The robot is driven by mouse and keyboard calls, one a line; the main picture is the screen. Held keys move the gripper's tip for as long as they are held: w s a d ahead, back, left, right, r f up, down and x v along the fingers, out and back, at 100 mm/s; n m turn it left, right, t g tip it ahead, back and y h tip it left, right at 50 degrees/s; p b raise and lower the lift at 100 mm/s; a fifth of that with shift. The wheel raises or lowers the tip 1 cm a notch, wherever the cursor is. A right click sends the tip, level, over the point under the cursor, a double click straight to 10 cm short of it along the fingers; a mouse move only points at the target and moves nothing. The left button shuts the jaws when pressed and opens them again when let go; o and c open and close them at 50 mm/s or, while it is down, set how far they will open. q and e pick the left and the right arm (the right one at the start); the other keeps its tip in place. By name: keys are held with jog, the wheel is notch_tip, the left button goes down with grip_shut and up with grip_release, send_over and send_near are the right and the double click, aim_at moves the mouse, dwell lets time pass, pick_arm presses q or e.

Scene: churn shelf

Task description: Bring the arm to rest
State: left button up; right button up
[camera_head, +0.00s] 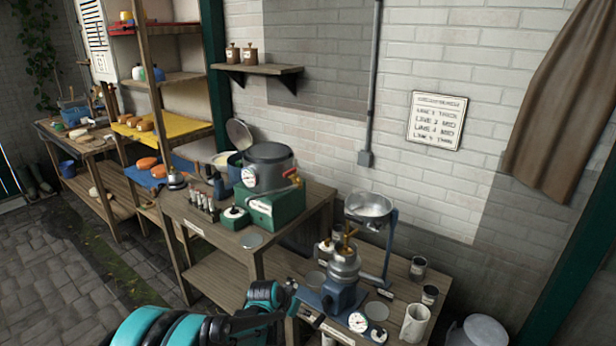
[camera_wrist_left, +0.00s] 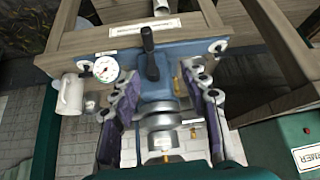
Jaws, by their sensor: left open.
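My left arm (camera_head: 235,325) comes in from the bottom of the head view. My left gripper (camera_head: 287,287) is at the left edge of the low wooden bench, left of a metal machine (camera_head: 344,268) with a blue base (camera_head: 338,298). In the left wrist view my gripper (camera_wrist_left: 163,82) is open, with its two fingers spread. The machine (camera_wrist_left: 160,122) shows between the fingers, beyond them, and nothing is held. A black handle (camera_wrist_left: 150,55) shows on its blue base. My right gripper is in neither view.
The low bench (camera_head: 395,290) also carries a white mug (camera_head: 415,323), dark tins (camera_head: 418,268), a dial gauge (camera_head: 358,322) and a raised metal bowl (camera_head: 368,208). A higher bench behind holds a grey pot (camera_head: 268,166) on a green box (camera_head: 272,208). The paved floor (camera_head: 60,275) at left is clear.

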pick_arm(q)
jog(key=s+a+r+n+y, duration=0.25)
jog(key=s+a+r, duration=0.55)
jog(key=s+r, duration=0.55)
jog(key=s+a+n, duration=0.1)
jog(key=s+a, duration=0.2)
jog(key=s, duration=0.5)
jog(key=s+a+n+t, duration=0.1)
jog(key=s+a+n, duration=0.1)
jog(key=s, duration=0.7)
jog(key=shift+s+a+r+y, duration=0.15)
jog(key=shift+a+r+y, duration=0.25)
jog(key=shift+a, duration=0.45)
jog(key=shift+f+n, duration=0.15)
jog(key=shift+n, duration=0.1)
